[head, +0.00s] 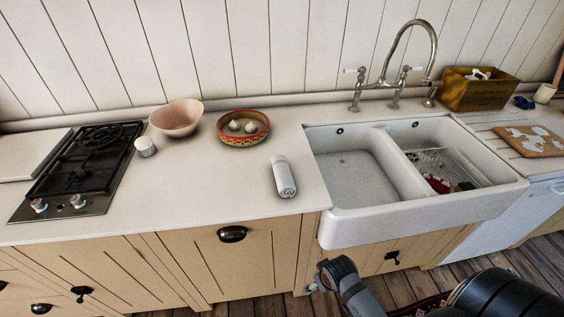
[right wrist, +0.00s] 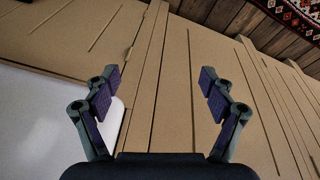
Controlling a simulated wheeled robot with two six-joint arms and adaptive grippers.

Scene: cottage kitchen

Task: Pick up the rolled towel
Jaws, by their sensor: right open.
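The rolled towel (head: 284,176) is a pale grey-white roll. It lies on the white countertop (head: 235,192) near the front edge, just left of the sink, with its spiral end toward me. My right arm comes in at the bottom of the head view, below the counter edge and in front of the cabinets. In the right wrist view my right gripper (right wrist: 163,92) is open, with nothing between its fingers. It faces the cream cabinet fronts, and the towel does not show there. My left gripper is not in view.
A double sink (head: 345,226) with a tall tap (head: 432,62) is right of the towel. A patterned bowl (head: 243,139) holding garlic-like bulbs, a pink bowl (head: 176,118), a small white jar (head: 145,147) and a gas hob (head: 85,165) are to the left. The counter around the towel is clear.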

